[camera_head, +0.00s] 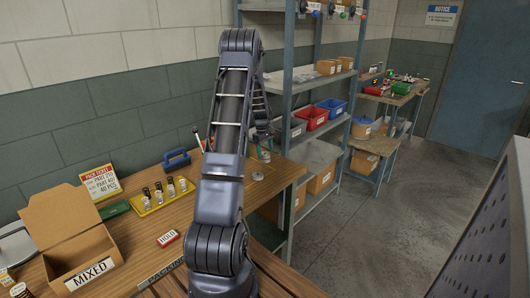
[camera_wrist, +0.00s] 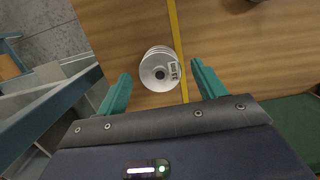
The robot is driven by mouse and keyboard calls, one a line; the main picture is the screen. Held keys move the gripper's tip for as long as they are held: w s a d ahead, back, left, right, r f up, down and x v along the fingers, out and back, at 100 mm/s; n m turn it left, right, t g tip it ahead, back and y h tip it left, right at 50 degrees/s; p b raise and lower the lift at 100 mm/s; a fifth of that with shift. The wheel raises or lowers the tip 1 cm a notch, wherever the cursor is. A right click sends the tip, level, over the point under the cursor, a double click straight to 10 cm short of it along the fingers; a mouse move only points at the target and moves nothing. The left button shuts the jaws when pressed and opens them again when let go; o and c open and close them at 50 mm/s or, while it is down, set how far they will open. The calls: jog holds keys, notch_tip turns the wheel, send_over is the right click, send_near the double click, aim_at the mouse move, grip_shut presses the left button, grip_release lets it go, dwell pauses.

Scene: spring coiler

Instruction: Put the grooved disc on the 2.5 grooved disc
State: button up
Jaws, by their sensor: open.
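In the wrist view, a pale grey grooved disc (camera_wrist: 160,68) with a dark centre hole lies on the wooden table. Several stacked rims show at its far edge, so it may be more than one disc. Its small label is too small to read surely, so I cannot tell which disc is the 2.5 one. My gripper (camera_wrist: 161,75) has two teal fingers, open and apart, one on each side of the disc, with nothing held.
A yellow strip (camera_wrist: 177,40) runs along the table beside the disc. In the head view, an open cardboard box (camera_head: 70,230), a yellow tray (camera_head: 150,209) of small parts and a blue-handled item (camera_head: 176,161) stand left of my arm. A shelf rack (camera_head: 288,120) stands right.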

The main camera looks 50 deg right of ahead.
aim_at(263, 152)
notch_tip(263, 152, up, 12)
jog(key=w, duration=0.2)
jog(key=w+a+r+t, duration=0.1)
jog(key=a+r, duration=0.5)
jog(key=a, duration=0.5)
jog(key=w+a+r+t+h, duration=0.1)
jog(key=a+r, duration=0.5)
jog(key=a, duration=0.5)
jog(key=w+a+r+t, duration=0.1)
jog(key=a+r, duration=0.5)
jog(key=a, duration=0.6)
jog(key=s+a+r+t, duration=0.1)
jog(key=s+a, duration=0.2)
jog(key=a, duration=0.4)
jog(key=s+a+r, duration=0.2)
jog(key=s+a, duration=0.2)
jog(key=a, duration=0.3)
jog(key=s+a+f+t+y, duration=0.1)
jog(key=s+a+f+t, duration=0.1)
jog(key=s+a, duration=1)
jog(key=shift+s+f, duration=0.65)
jog(key=shift+s, duration=0.05)
